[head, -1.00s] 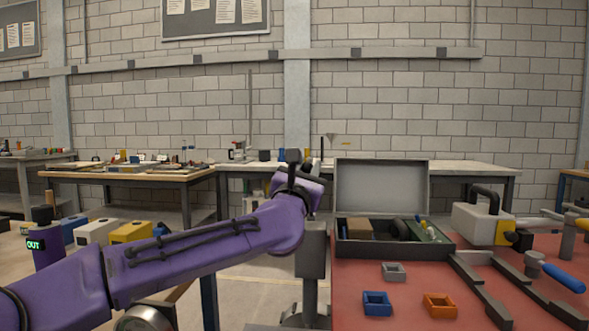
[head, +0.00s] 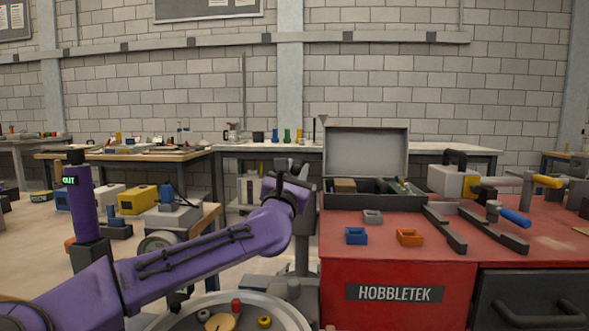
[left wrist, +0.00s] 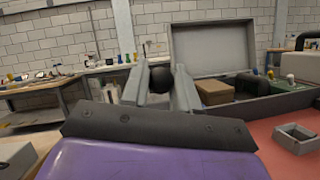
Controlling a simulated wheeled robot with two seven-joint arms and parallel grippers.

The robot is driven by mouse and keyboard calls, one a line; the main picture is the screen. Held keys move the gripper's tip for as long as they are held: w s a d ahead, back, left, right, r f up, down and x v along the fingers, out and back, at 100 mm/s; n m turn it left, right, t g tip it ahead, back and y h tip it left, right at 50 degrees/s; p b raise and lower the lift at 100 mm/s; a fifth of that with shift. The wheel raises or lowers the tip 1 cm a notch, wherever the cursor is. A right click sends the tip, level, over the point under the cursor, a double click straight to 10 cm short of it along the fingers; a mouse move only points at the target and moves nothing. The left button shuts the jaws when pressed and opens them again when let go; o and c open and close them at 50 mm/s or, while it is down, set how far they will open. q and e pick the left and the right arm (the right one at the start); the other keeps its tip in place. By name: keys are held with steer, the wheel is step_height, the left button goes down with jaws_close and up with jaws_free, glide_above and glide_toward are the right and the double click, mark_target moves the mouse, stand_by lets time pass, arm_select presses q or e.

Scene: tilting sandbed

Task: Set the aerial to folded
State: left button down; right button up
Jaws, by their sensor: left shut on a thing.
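My left gripper (head: 290,168) is in the middle of the head view, its purple arm coming in from the lower left. In the left wrist view its two grey fingers are shut on a dark rounded knob (left wrist: 161,78). What the knob belongs to is hidden. A grey post (head: 303,230) stands below and just right of the gripper; I cannot tell whether it joins the knob. I cannot single out the aerial with certainty. At the left, a purple upright (head: 83,215) with a black top bears a small green sign that seems to read OUT. My right gripper is not in view.
A red HOBBLETEK cabinet (head: 340,292) stands at the right. On it are an open grey toolbox (head: 365,152), blue (head: 356,236), orange (head: 409,237) and grey (head: 373,217) small trays and dark rails (head: 445,228). Benches line the back wall; floor shows between.

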arm_select(q)
steer(key=shift+s+d+f, duration=0.15)
steer(key=shift+d+f, duration=0.05)
steer(key=shift+f, duration=0.25)
steer(key=c, duration=0.9)
jaws_free()
steer(key=shift+d, duration=0.1)
steer(key=shift+a+r, duration=0.1)
steer(key=shift+a, duration=0.1)
steer(key=shift+r, duration=0.15)
step_height(320, 180, up, 3)
steer(key=shift+r+p, duration=0.1)
steer(key=shift+p, duration=0.65)
steer(key=s+r, duration=0.3)
steer(key=s, duration=0.1)
steer(key=s+r+p, duration=0.1)
steer(key=s+r, duration=0.2)
steer(key=s, duration=0.2)
steer(key=s+r, duration=0.3)
steer(key=s, duration=0.2)
steer(key=shift+a+r, duration=0.2)
steer(key=shift+a, duration=0.2)
